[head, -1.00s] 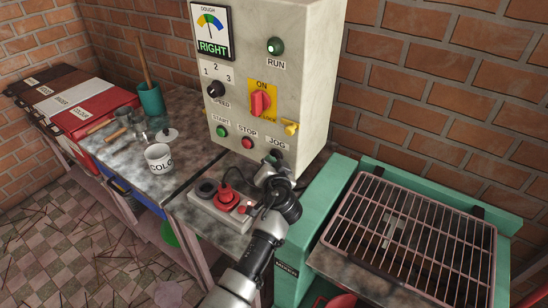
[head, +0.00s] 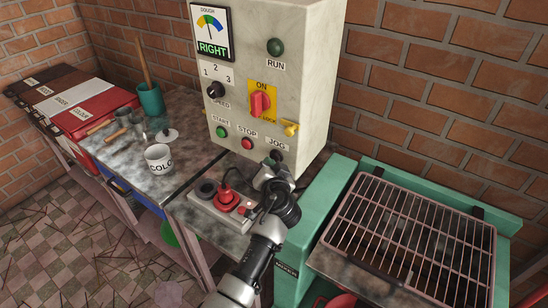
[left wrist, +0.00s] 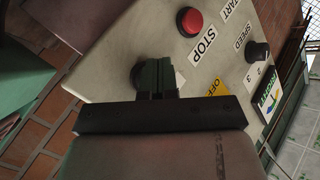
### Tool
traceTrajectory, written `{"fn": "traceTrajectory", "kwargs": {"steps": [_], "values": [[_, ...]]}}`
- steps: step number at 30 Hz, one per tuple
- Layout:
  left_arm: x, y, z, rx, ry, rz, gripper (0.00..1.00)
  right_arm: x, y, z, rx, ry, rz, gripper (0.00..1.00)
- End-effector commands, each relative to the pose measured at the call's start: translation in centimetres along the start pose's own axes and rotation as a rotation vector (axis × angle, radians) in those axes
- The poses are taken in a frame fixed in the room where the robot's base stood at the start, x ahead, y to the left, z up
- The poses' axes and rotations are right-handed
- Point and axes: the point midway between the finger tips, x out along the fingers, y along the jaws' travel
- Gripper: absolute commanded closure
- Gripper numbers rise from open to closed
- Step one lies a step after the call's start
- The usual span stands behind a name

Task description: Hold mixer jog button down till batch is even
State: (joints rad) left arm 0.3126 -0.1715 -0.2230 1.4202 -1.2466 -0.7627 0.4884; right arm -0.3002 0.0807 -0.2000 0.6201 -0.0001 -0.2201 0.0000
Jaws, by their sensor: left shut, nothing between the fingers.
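The mixer control box (head: 315,60) stands on the bench against the brick wall. Its black JOG button (head: 277,155) is low on the front, right of the red STOP button (head: 247,144). My left gripper (head: 272,167) is shut and empty just below and in front of JOG. In the left wrist view, the shut fingertips (left wrist: 157,76) overlap the edge of the black button (left wrist: 137,76); I cannot tell whether they touch. The RUN lamp (head: 275,47) is dark. The dough gauge (head: 211,30) reads RIGHT, needle near the top. My right gripper is out of view.
A red-knobbed pendant box (head: 228,200) lies on the bench under my arm. A green-framed wire rack (head: 410,230) stands right. A white cup (head: 159,158), teal pot (head: 151,100) and red bins (head: 95,105) are left. The red OFF/ON switch (head: 260,103) is above.

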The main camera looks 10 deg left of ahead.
Motion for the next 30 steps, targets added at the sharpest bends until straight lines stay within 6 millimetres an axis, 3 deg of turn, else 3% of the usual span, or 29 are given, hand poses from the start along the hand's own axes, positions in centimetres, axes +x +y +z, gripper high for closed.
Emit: {"fn": "traceTrajectory", "kwargs": {"steps": [3, 14, 30], "values": [[-1.1, 0.4, 0.3, -0.006, -0.005, 0.013, 1.0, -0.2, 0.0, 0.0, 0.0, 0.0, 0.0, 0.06], [-1.2, 0.3, 0.5, -0.005, -0.007, 0.013, 1.0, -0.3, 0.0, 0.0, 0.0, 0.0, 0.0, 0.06], [-4.3, -2.4, 2.8, -0.002, -0.006, 0.008, 1.0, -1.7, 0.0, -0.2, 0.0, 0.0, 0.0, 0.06]]}}
